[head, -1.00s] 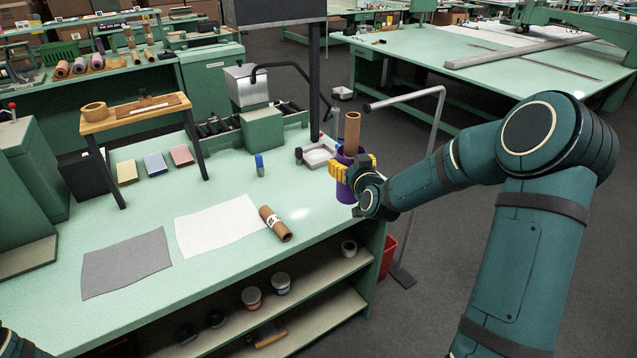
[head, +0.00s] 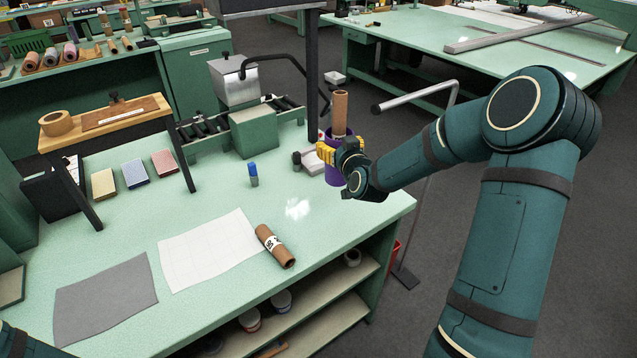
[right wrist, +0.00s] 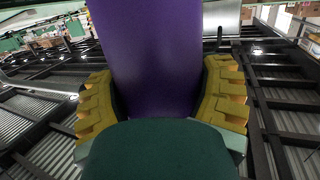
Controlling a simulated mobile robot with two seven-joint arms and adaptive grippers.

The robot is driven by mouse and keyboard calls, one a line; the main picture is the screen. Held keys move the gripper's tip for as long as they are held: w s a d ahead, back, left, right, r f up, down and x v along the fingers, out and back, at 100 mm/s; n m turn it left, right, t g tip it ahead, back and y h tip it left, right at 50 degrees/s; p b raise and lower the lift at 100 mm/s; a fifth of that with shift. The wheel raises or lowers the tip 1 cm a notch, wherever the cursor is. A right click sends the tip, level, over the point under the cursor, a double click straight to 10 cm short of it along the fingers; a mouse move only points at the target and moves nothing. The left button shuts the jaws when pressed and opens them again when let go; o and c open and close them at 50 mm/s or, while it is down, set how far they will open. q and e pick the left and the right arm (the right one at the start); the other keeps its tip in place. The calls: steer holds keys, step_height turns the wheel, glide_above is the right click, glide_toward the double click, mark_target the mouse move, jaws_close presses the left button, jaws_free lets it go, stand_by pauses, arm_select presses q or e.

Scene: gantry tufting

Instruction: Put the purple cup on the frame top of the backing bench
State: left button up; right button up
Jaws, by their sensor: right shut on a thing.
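The purple cup (head: 333,175) is upright near the right end of the green bench (head: 215,200). A brown tube (head: 340,112) sticks up above its rim, seemingly standing in it. My right gripper (head: 326,152) is shut on the cup, its yellow pads on both sides. In the right wrist view the purple wall (right wrist: 145,60) fills the middle between the pads. Whether the cup is clear of the bench top is hard to tell. A small frame with a wooden top (head: 108,120) and dark legs stands at the bench's left. My left gripper is out of view.
A tape roll (head: 57,123) lies on the wooden top's left end. Coloured blocks (head: 135,173), a blue-capped bottle (head: 253,175), a white sheet (head: 210,248), a grey sheet (head: 105,297) and a brown roll (head: 275,246) lie on the bench. A dark post (head: 311,75) rises behind the cup.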

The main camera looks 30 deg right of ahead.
mark_target(337, 176)
step_height(337, 176, down, 10)
steer(key=shift+r+b, duration=0.1)
steer(key=shift+b, duration=0.35)
steer(key=o, duration=1.2)
steer(key=shift+c, duration=0.2)
steer(key=v, duration=1.2)
